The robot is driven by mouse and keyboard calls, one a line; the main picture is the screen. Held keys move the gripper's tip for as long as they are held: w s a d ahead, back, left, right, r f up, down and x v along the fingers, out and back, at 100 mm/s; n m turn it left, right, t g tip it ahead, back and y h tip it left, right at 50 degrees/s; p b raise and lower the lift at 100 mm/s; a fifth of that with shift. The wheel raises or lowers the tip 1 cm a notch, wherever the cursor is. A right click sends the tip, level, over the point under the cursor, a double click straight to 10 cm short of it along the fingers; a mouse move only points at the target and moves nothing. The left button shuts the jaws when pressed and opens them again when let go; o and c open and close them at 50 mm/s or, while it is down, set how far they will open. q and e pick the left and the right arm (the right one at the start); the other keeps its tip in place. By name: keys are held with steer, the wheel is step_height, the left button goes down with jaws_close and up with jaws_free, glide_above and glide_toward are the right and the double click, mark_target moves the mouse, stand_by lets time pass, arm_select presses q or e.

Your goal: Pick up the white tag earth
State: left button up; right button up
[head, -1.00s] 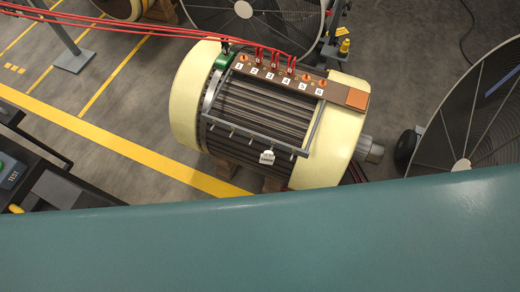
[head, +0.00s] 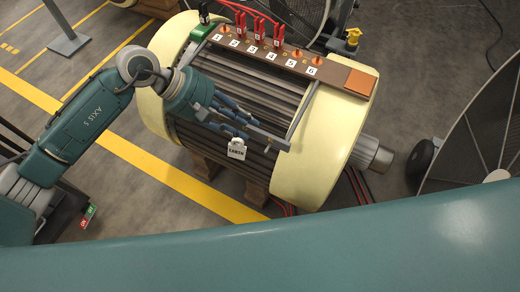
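The white tag earth (head: 237,149), a small padlock-shaped tag with dark lettering, hangs at the front rail (head: 268,140) on the near side of the cream motor or rotor housing (head: 316,172). My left gripper (head: 243,127) reaches in from the left, just above and left of the tag. Its dark blue fingers look spread apart, near the rail. The tag hangs below the fingertips, and I see no grip on it. The fingers hide part of the rail. My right gripper is not in view.
A brown terminal strip (head: 285,58) with numbered labels, red plugs (head: 258,27) and a green clamp (head: 204,28) lies along the housing top. A shaft (head: 372,155) sticks out right. A large fan (head: 470,130) stands at right. Floor shows left.

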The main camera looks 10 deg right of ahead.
mark_target(237, 149)
arm_select(q)
steer(key=a+y, duration=0.1)
steer(key=a+f+m, duration=0.1)
steer(key=w+a+f+y, duration=0.1)
steer(key=a, duration=0.1)
steer(key=shift+w+a+f+m+t+y, duration=0.1)
steer(key=shift+f+m+t+y, duration=0.15)
steer(key=shift+m+t+y, duration=0.05)
steer(key=x, duration=0.4)
steer(key=shift+a+f, duration=0.1)
steer(key=shift+f, duration=0.3)
steer(key=x, duration=0.5)
steer(key=shift+f, duration=0.3)
jaws_close()
